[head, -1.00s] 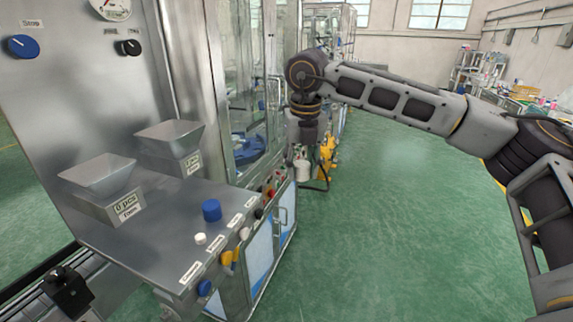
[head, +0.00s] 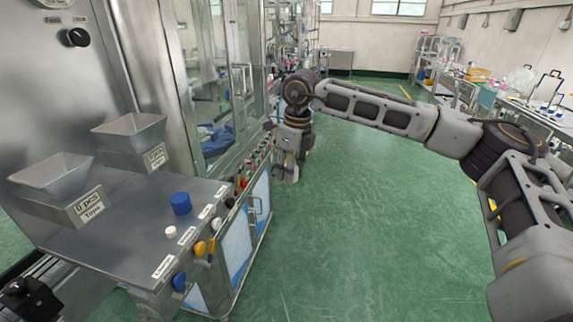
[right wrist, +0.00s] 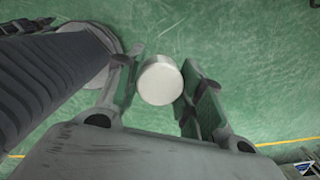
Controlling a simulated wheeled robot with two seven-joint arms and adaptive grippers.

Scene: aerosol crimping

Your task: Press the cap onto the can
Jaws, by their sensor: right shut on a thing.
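My right gripper (right wrist: 157,88) is shut on a white cylinder (right wrist: 160,82), whose flat round end faces the right wrist camera, with one finger on each side. I cannot tell whether this cylinder is the can or the cap. In the head view the right gripper (head: 286,160) hangs down over the green floor, apart from the machine's front; the held thing is hard to make out there. A blue cylinder (head: 180,203) and a smaller white cylinder (head: 171,232) stand on the machine's metal top (head: 120,240). My left gripper is not in view.
The steel machine (head: 150,70) with glass doors fills the left. Two metal hoppers (head: 130,130) sit on its top, and coloured knobs and buttons (head: 243,184) line its front edge. A cluttered bench (head: 530,115) stands at the right. The green floor (head: 370,220) between is clear.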

